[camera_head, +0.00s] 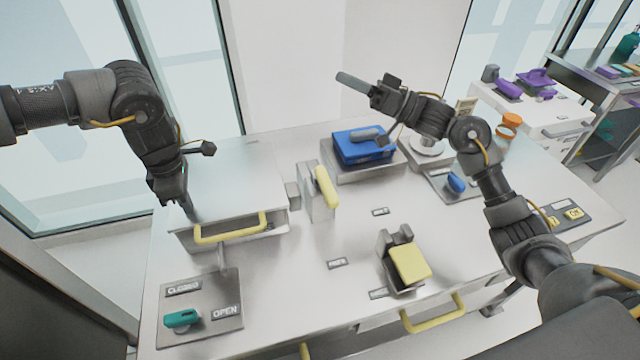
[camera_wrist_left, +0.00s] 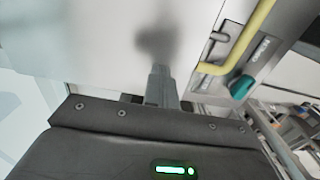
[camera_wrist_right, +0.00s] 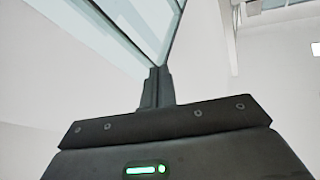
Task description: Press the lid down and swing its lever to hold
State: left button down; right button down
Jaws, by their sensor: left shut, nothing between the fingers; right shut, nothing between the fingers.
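The flat metal lid (camera_head: 235,175) covers the box at the left of the bench, with a yellow handle (camera_head: 230,231) on the box's front. A dark gap shows under the lid's front edge. The teal lever (camera_head: 183,318) lies on a plate (camera_head: 200,338) marked CLOSED and OPEN, in front of the box; a teal part also shows in the left wrist view (camera_wrist_left: 242,87). My left gripper (camera_head: 189,210) is shut and points down at the lid's front left part; contact is unclear. My right gripper (camera_head: 346,80) is shut and empty, raised above the back of the bench.
A blue case (camera_head: 362,146) sits at the back centre. An upright yellow handle (camera_head: 326,186) stands right of the lid. A yellow-padded block (camera_head: 410,264) stands front right, and a blue knob (camera_head: 456,183) farther back. The bench middle is bare apart from small labels.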

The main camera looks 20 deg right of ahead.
pick_arm(q)
jog(key=shift+f, duration=0.15)
pick_arm(e)
jog(key=s+a+n+g+h, duration=0.2)
jog(key=s+a+n+g, duration=0.35)
jog(key=a, duration=0.35)
jog(key=s+a+n+g+h, duration=0.2)
jog(key=s+a+n+g, duration=0.3)
jog(key=a, duration=0.5)
jog(key=h, duration=1)
send_over(322, 180)
jog(key=s+a, duration=0.3)
notch_tip(322, 180, down, 5)
jog(key=d, duration=0.1)
notch_tip(322, 180, down, 10)
jog(key=shift+d+r+g+h, duration=0.15)
jog(key=shift+d+g+h, duration=0.2)
jog(key=shift+g, duration=0.1)
jog(key=shift+w, duration=0.1)
jog(key=shift+d+n, duration=0.15)
jog(key=shift+n, duration=0.1)
